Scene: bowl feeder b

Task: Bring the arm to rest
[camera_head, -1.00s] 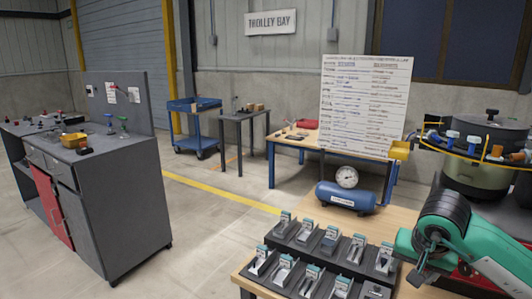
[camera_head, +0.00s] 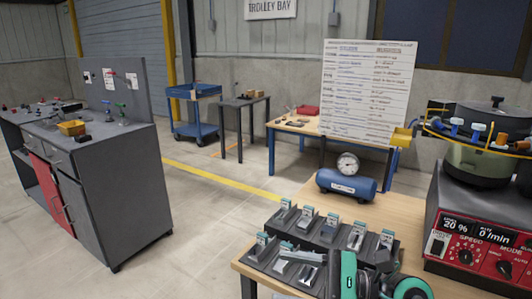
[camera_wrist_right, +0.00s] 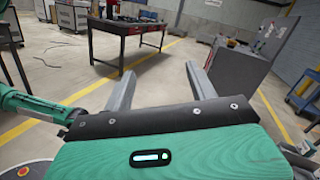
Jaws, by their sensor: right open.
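My right gripper (camera_head: 302,268) is at the lower middle of the head view, in front of the near edge of the stand of small trays and partly over it. It points left, and its green body and dark wrist joint show at the bottom edge. In the right wrist view the right gripper (camera_wrist_right: 161,85) has its two grey fingers wide apart with nothing between them. Behind them are open floor and distant benches. My left gripper is not in view.
The tray stand (camera_head: 330,229) sits on the wooden table (camera_head: 398,215). A blue air tank (camera_head: 345,186) with a gauge stands behind it. The bowl feeder (camera_head: 478,165) on its red control box (camera_head: 470,240) is at right. Floor left of the table is clear.

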